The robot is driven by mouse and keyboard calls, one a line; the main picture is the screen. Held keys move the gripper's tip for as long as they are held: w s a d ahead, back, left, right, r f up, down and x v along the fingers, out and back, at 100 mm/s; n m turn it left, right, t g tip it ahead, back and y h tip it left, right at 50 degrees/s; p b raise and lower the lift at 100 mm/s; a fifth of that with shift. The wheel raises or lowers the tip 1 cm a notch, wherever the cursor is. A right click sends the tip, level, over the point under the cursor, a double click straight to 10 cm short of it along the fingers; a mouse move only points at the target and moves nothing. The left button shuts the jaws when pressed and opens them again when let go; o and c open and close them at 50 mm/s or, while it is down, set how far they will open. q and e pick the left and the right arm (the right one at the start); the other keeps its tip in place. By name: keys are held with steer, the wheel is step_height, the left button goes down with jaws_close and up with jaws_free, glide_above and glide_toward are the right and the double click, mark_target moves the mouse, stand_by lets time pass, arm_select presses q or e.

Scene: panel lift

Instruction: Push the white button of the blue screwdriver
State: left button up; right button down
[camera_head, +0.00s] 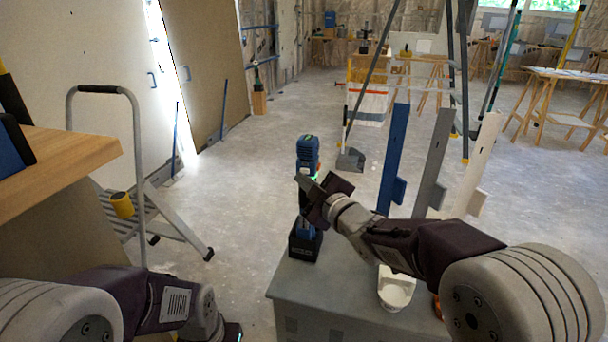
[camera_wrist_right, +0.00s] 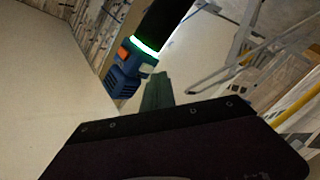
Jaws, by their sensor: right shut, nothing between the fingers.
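The blue screwdriver (camera_head: 307,152) stands upright in a black holder (camera_head: 304,244) on the grey cabinet. My right gripper (camera_head: 301,180) is shut and empty, at the screwdriver's upper part and hiding its middle. In the right wrist view the screwdriver (camera_wrist_right: 124,80) appears tilted, with a glowing green ring and an orange patch. My right fingers (camera_wrist_right: 157,92) point toward it; I cannot tell whether they touch. A small pale patch beside the ring may be the white button, but I cannot be sure. My left gripper (camera_head: 232,331) is only partly visible at the bottom edge.
The grey cabinet top (camera_head: 335,290) also bears a white cup-like object (camera_head: 395,288) under my right arm. Blue, grey and white upright boards (camera_head: 394,150) stand behind it. A stepladder (camera_head: 165,215) and a wooden top (camera_head: 60,165) are at left.

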steer(key=s+a+b, duration=0.1)
steer(key=s+b, duration=0.2)
steer(key=s, duration=0.2)
steer(key=shift+s+a, duration=0.3)
steer(key=shift+s, duration=0.1)
